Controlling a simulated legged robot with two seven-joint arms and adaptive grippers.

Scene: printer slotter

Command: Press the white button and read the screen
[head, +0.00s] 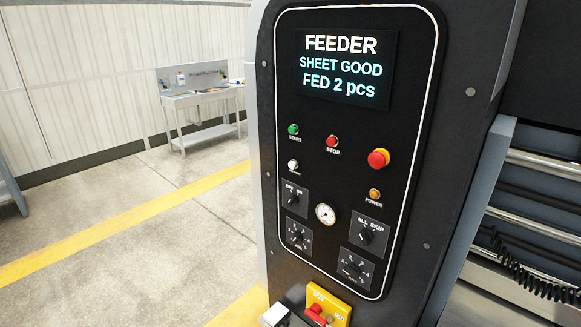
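The white button (293,165) is on the left side of a black control panel (340,115), below the green start button (293,130). The label under it is too small to read. The screen (345,68) at the top of the panel reads "FEEDER", "SHEET GOOD", "FED 2 pcs".
The floor at left is clear.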

